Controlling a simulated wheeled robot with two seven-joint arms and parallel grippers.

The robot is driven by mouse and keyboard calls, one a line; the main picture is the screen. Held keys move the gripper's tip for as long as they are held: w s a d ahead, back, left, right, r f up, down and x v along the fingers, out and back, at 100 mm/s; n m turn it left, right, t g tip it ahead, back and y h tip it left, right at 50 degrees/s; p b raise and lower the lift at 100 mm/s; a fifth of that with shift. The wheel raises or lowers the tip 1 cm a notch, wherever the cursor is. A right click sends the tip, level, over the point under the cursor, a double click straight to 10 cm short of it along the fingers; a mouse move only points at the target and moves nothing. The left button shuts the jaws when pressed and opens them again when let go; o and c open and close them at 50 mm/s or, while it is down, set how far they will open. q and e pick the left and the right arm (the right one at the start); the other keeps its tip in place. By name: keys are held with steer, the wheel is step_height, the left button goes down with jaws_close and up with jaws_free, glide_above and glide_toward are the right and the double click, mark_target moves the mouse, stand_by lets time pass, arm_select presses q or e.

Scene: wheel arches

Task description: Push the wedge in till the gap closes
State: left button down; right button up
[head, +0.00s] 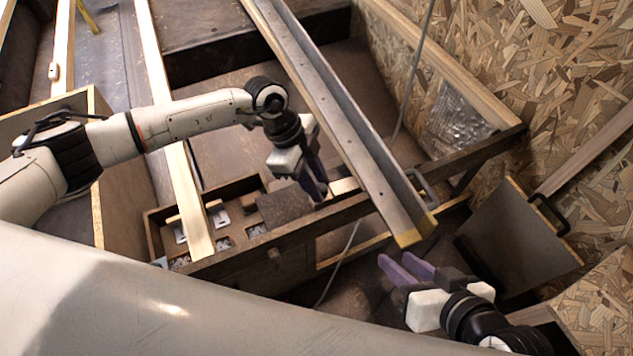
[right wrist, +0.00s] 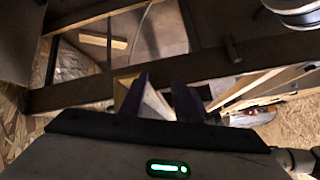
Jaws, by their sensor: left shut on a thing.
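A pale wooden wedge (head: 344,186) shows at the fingertips of my left gripper (head: 320,190), above a dark timber rail. My left gripper is shut on it; the fingers hide part of it. A long grey metal channel (head: 345,120) with a yellow end runs diagonally over the rail, right of the wedge. The gap cannot be made out clearly. My right gripper (head: 392,272) is below the channel's yellow end, its purple fingers apart and empty. Its fingers also show in the right wrist view (right wrist: 163,98), close to the yellow end (right wrist: 123,93).
A wooden tray (head: 152,232) with several compartments of small parts lies left of my left gripper. A pale plank (head: 190,195) crosses it. A chipboard wall (head: 560,100) stands at the right, with a dark panel (head: 515,235) below it. A thin cable hangs near the rail.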

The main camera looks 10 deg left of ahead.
arm_select(q)
steer(key=c, duration=1.4)
jaws_free()
steer(key=shift+c, duration=0.2)
arm_select(e)
steer(key=shift+w+r, duration=0.2)
arm_select(q)
steer(key=shift+r, duration=0.15)
steer(key=p+v, duration=0.4)
steer(key=v, duration=0.6)
arm_select(e)
steer(key=shift+s+d+f+m+h, duration=0.15)
steer(key=shift+s+d+h, duration=0.1)
steer(key=shift+d, duration=0.35)
steer(key=shift+s+d+f+m+h, duration=0.15)
steer(key=shift+s+d+h, duration=0.1)
steer(key=shift+d, duration=0.3)
arm_select(q)
steer(key=shift+a, duration=0.1)
